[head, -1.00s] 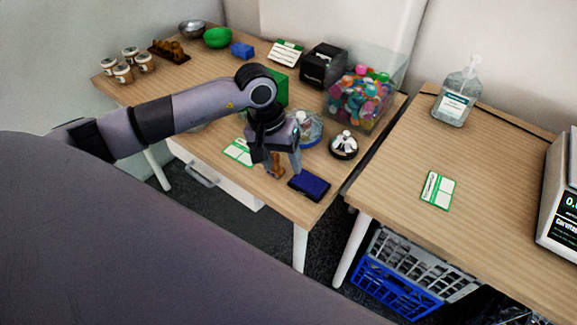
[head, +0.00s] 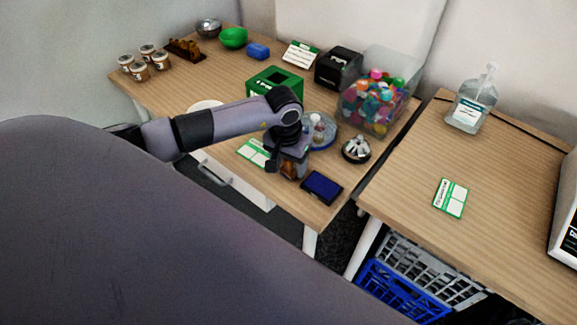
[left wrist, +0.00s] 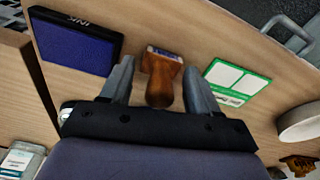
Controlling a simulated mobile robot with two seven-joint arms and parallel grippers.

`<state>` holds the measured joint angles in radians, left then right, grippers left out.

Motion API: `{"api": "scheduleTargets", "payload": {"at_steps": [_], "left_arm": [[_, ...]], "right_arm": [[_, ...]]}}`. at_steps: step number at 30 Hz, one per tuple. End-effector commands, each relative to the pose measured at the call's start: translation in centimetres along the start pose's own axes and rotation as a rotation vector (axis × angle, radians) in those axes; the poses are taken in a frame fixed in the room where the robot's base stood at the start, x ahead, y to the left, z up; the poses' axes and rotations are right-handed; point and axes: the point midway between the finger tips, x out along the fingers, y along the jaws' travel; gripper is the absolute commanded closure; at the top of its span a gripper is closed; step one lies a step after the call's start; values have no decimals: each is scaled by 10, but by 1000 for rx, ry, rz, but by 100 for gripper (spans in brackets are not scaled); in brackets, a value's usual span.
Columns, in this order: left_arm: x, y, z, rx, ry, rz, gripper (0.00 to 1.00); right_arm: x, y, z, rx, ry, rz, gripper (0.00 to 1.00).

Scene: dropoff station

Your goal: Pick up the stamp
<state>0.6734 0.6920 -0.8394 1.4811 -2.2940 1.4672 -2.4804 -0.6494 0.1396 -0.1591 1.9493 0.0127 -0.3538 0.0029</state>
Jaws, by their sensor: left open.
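The stamp (left wrist: 161,80) has a brown wooden handle and a block-shaped base. In the left wrist view it sits on the wooden table between the two fingers of my left gripper (left wrist: 160,85). The fingers are open on either side of it, and I see no clear contact. In the head view my left gripper (head: 287,172) is low over the table's front part, and the stamp (head: 289,171) is mostly hidden behind it. A blue ink pad (head: 322,187) lies just right of the gripper; it also shows in the left wrist view (left wrist: 75,45). My right gripper is not in view.
A green and white card (head: 252,151) lies left of the gripper. A round black holder (head: 356,149) and a clear bin of colourful items (head: 374,103) stand behind to the right. A gap separates this table from the right table (head: 400,190).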

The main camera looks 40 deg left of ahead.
Motion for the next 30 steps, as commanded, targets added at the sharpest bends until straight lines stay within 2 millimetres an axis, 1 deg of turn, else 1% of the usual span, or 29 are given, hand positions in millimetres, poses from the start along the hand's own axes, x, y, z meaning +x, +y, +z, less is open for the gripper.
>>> {"api": "scheduleTargets", "payload": {"at_steps": [3, 4, 5, 6, 7, 8, 17, 22, 26, 29, 30], "left_arm": [[0, 0, 0, 0, 0, 1, 39], [0, 0, 0, 0, 0, 1, 46], [0, 0, 0, 0, 0, 1, 55], [0, 0, 0, 0, 0, 1, 68], [0, 0, 0, 0, 0, 1, 78], [0, 0, 0, 0, 0, 1, 85], [-1, 0, 0, -1, 0, 1, 86], [-10, 0, -2, 0, 2, 2, 86], [-27, 0, -4, 1, 5, 1, 86], [-48, 0, -7, 0, 7, 1, 86], [-58, 0, -9, 1, 8, 1, 86]], "right_arm": [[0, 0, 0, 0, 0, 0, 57], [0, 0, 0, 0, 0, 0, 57], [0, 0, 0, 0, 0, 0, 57], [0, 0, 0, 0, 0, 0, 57], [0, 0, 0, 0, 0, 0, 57], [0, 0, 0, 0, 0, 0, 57], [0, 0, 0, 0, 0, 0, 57], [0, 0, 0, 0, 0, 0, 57], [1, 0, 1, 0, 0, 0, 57], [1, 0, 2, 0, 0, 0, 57], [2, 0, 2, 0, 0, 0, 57]]}}
